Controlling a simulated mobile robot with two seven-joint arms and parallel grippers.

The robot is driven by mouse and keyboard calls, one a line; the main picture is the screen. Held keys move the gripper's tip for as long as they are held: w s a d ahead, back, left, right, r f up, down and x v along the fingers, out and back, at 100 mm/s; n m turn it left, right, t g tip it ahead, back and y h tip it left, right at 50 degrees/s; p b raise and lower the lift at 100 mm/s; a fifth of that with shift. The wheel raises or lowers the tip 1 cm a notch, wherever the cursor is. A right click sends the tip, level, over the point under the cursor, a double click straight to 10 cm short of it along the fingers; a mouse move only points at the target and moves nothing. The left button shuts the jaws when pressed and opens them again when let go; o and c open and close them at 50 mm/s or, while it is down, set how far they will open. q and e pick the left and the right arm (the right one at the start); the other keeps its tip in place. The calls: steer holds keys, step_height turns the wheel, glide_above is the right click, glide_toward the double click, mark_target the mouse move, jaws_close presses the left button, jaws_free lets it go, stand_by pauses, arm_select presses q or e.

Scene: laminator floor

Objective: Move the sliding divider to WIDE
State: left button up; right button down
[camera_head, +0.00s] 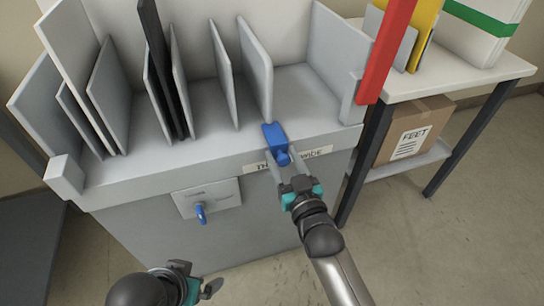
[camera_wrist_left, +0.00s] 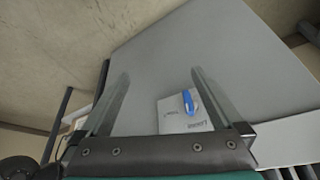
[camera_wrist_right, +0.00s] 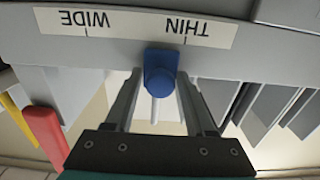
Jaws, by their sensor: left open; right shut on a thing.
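The blue handle (camera_head: 277,143) of the sliding divider sits on the front ledge of the grey rack (camera_head: 225,150). My right gripper (camera_head: 288,168) is shut on this handle, one finger on each side. In the right wrist view the handle (camera_wrist_right: 160,70) lies between the THIN and WIDE marks of the label strip (camera_wrist_right: 130,28), nearer THIN. A thin grey divider panel (camera_head: 256,72) stands just behind the handle; their join is not clear. My left gripper (camera_head: 199,284) is open and empty, low in front of the rack, apart from it.
A plate with a blue lever (camera_head: 201,214) is on the rack's front; it also shows in the left wrist view (camera_wrist_left: 188,102). Several other panels, one black (camera_head: 160,65), stand in the rack. A red post (camera_head: 388,50) and a side table (camera_head: 470,78) stand right.

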mark_target(316, 138)
arm_select(q)
steer(key=f, duration=0.2)
steer(key=f+p, duration=0.1)
steer(key=shift+s+a+f+g+p, duration=0.2)
steer(key=shift+f+g+p, duration=0.1)
steer(key=shift+f+g, duration=0.1)
arm_select(e)
steer(key=w+d, duration=0.1)
steer(key=d, duration=0.2)
steer(key=w+d, duration=0.1)
steer(key=d, duration=0.2)
steer(key=w+d, duration=0.1)
steer(key=d, duration=0.2)
steer(key=shift+d, duration=0.15)
steer(key=c, duration=0.5)
jaws_free()
steer(key=shift+d, duration=0.15)
arm_select(q)
steer(key=shift+d, duration=0.1)
steer(key=shift+r, duration=0.1)
arm_select(e)
steer(key=shift+s, duration=0.1)
